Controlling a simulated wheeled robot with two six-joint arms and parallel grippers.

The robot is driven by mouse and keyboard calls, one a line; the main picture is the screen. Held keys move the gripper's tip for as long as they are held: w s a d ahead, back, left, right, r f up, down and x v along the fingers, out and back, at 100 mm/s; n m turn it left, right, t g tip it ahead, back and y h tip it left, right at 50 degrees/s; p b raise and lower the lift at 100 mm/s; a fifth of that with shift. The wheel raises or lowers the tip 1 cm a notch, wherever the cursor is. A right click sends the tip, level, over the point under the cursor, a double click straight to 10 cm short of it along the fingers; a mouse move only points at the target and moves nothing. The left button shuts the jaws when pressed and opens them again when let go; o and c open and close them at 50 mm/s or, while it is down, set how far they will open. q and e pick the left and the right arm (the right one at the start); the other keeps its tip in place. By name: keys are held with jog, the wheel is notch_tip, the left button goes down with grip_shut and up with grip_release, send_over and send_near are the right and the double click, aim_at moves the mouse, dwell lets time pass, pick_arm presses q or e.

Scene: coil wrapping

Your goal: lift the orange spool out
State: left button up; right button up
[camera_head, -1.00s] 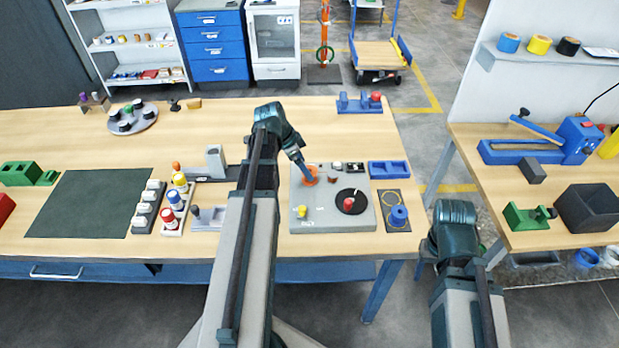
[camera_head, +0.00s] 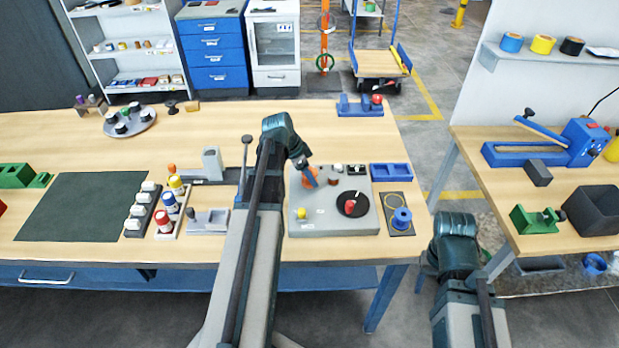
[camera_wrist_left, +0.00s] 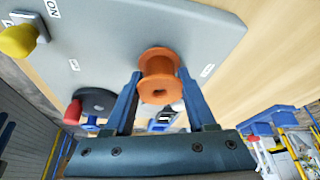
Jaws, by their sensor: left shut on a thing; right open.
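The orange spool (camera_head: 309,177) is at the upper left of the grey board (camera_head: 333,224). In the left wrist view the spool (camera_wrist_left: 158,62) sits between the two blue fingers, its holed end towards the camera. My left gripper (camera_head: 308,172) is shut on it from above and partly hides it in the head view. I cannot tell whether the spool's lower end touches the board. My right gripper (camera_head: 424,262) is open and empty, low beside the table's right end, mostly hidden by its own wrist.
The board also carries a black disc (camera_head: 353,210) with a red knob (camera_head: 350,205), a yellow knob (camera_head: 301,213) and a brown cylinder (camera_head: 333,169). A blue spool (camera_head: 401,218) stands on a dark mat to the right. An upright lever (camera_head: 246,160) stands left of my arm.

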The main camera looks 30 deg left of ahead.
pick_arm(q)
grip_shut()
jog(key=shift+r, duration=0.1)
notch_tip(320, 180, up, 10)
jog(key=p, duration=1)
